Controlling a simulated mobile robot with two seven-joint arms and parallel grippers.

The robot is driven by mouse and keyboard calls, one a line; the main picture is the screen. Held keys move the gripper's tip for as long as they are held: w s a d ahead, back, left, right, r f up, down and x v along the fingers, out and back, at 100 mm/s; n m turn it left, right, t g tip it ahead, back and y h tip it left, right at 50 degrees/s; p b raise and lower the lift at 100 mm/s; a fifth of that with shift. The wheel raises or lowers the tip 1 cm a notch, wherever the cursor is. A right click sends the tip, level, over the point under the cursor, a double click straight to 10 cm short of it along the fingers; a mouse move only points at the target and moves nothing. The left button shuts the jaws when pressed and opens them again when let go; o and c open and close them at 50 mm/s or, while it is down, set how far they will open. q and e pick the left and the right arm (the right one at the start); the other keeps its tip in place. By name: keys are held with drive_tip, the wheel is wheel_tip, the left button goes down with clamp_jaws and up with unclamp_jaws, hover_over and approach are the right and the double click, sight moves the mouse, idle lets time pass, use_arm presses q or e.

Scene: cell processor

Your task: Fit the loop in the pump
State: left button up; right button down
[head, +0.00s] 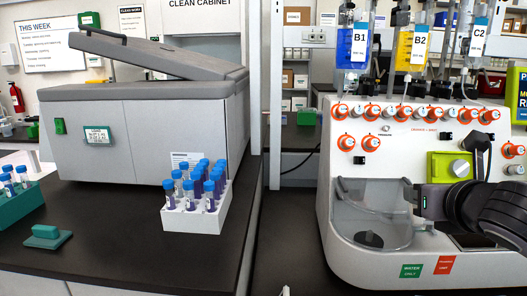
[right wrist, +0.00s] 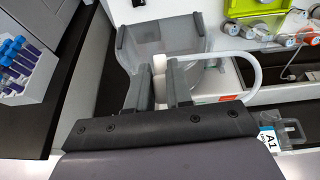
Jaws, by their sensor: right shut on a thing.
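The cell processor (head: 345,262) is a white machine at the right of the head view. Its pump (head: 452,168) is a yellow-green block with a round silver knob; part of it shows in the right wrist view (right wrist: 262,25). The loop (right wrist: 255,72) is a pale, curved tube in the right wrist view. My right gripper (right wrist: 158,80) is shut on a white piece that appears to belong to the loop, in front of the processor. In the head view my right gripper (head: 427,203) is below and left of the pump, its fingertips hard to make out. My left gripper is not in view.
A clear basin (head: 370,222) sits on the processor's front, close to my right gripper. Orange-ringed knobs line the panel above. Bags hang over it. A white rack (head: 195,221) of blue-capped tubes and a grey lidded box (head: 150,130) stand on the dark bench at left.

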drive_tip(key=s+a+y+p, duration=0.1)
drive_tip(key=s+a+p, duration=0.2)
drive_tip(key=a, duration=0.5)
drive_tip(key=shift+s+a+f+n+p, duration=0.3)
drive_tip(key=shift+s+a+n, duration=0.1)
drive_tip(key=shift+s, duration=0.4)
drive_tip(key=shift+d+r, duration=0.1)
drive_tip(key=shift+d, duration=0.05)
